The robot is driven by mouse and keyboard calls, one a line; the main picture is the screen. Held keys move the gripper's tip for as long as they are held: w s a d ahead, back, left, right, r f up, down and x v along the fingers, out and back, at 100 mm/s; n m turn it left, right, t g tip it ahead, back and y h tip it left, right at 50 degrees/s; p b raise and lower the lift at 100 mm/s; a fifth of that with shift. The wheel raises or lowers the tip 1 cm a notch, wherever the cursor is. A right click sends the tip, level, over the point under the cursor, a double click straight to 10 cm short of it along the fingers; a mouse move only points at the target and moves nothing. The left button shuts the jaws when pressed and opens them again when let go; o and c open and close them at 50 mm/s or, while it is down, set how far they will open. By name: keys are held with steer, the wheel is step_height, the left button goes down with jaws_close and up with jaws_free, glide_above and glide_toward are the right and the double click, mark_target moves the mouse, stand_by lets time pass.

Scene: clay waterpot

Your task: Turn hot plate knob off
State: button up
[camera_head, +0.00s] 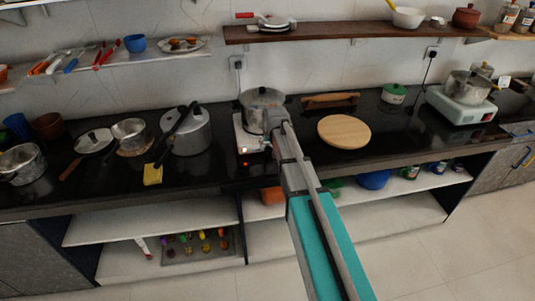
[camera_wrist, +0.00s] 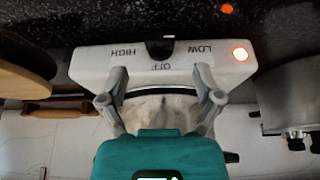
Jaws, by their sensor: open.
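The white hot plate (camera_head: 242,131) stands on the black counter, with a lidded metal pot (camera_head: 260,97) on it. The wrist view shows the hot plate's front panel (camera_wrist: 92,62) turned upside down, with HIGH, OFF and LOW labels around a black knob (camera_wrist: 160,49). Nothing is held. I cannot tell if the fingers touch the panel. In the head view my arm covers part of the hot plate and hides the fingertips.
A round wooden board (camera_head: 344,131) lies right of the hot plate. A pressure cooker (camera_head: 190,133) stands to its left, near a yellow sponge (camera_head: 152,174). A second stove (camera_head: 460,105) with a pot stands farther right. A wooden shelf (camera_head: 350,31) runs above.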

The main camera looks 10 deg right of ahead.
mark_target(269, 150)
steer(key=shift+b+x, duration=1.7)
steer(key=shift+x, duration=0.45)
